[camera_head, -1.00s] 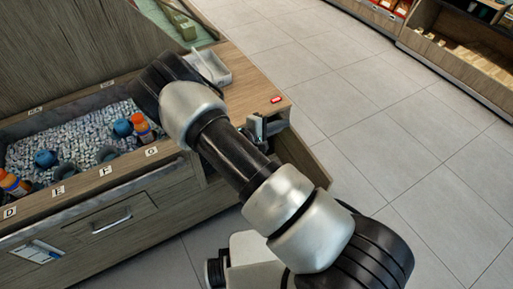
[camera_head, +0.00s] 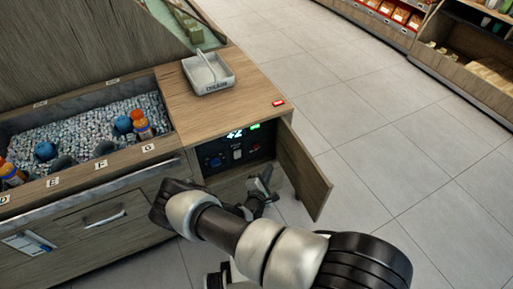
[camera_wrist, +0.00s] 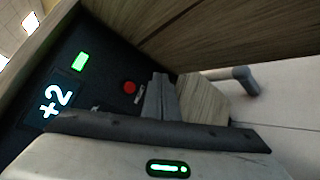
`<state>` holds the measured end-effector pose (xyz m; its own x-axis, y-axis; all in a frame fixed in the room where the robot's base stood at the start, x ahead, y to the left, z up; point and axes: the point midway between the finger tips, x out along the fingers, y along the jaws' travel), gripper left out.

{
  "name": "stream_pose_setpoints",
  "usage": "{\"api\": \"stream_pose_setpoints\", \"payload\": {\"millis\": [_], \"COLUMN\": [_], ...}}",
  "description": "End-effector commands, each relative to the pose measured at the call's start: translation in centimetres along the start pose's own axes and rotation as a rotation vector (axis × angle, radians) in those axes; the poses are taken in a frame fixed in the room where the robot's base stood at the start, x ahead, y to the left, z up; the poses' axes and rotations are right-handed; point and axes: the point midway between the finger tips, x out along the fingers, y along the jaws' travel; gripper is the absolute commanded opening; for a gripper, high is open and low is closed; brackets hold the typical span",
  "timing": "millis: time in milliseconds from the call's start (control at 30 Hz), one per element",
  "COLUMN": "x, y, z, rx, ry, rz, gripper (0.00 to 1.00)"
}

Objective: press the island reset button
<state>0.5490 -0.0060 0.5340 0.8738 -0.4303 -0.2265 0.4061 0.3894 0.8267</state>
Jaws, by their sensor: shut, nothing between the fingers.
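The red reset button (camera_wrist: 129,87) sits on a dark control panel (camera_wrist: 98,75), with a RESET label beside it. The panel also shows in the head view (camera_head: 225,158), inside an open compartment at the island's end. My gripper (camera_head: 266,176) is in front of that compartment, low and toward its right side. Its fingers (camera_wrist: 160,84) are shut and empty, just right of the button in the wrist view. I see no contact with the button. The panel display (camera_wrist: 55,102) reads +2, with a green light (camera_wrist: 80,61) near it.
The compartment's wooden door (camera_head: 305,172) stands open to the right of my gripper. A white tray (camera_head: 208,74) and a small red label (camera_head: 278,103) are on the counter. An ice-filled bin (camera_head: 85,125) with bottles is at left. The floor at right is clear.

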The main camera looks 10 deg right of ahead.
Motion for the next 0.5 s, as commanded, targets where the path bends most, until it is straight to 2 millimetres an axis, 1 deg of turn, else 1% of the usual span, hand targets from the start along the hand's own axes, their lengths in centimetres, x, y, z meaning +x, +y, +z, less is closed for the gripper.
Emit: {"api": "stream_pose_setpoints", "payload": {"millis": [133, 233, 500], "x": [0.3, 0.9, 3.6], "y": [0.1, 0.4, 2.1], "z": [-0.3, -0.8, -2.9], "rx": [0.001, 0.002, 0.004], "ry": [-0.001, -0.002, -0.002], "rz": [0.000, 0.002, 0.001], "gripper": [0.00, 0.00, 0.00]}}
